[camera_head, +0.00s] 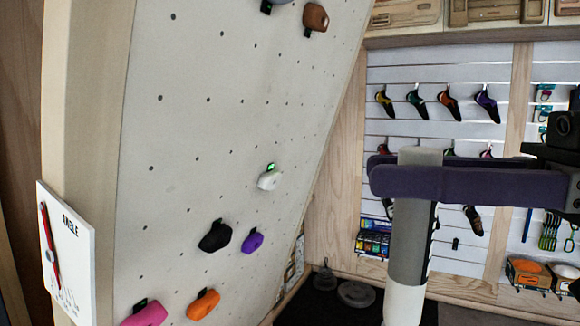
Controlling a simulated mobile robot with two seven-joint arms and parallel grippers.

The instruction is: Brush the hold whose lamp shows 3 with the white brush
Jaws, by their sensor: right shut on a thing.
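My right gripper (385,178), with dark purple fingers, comes in from the right. It is shut around an upright grey and white shaft (408,250), which looks like the handle of the white brush; its lower end runs out of the picture and no bristles show. On the pale climbing wall, a white hold (268,181) has a small green-lit lamp (271,167) above it, its digit too small to read. The lamps by the black hold (215,238), purple hold (252,243), orange hold (203,305), pink hold (145,315) and brown hold (315,17) look dark. My left gripper is not in view.
An angle board (75,265) with a red pointer is on the wall's left edge. Behind the gripper is a slatted panel (400,75) with shoes. Weight plates (357,294) lie on the dark floor. Open space separates the gripper from the climbing wall.

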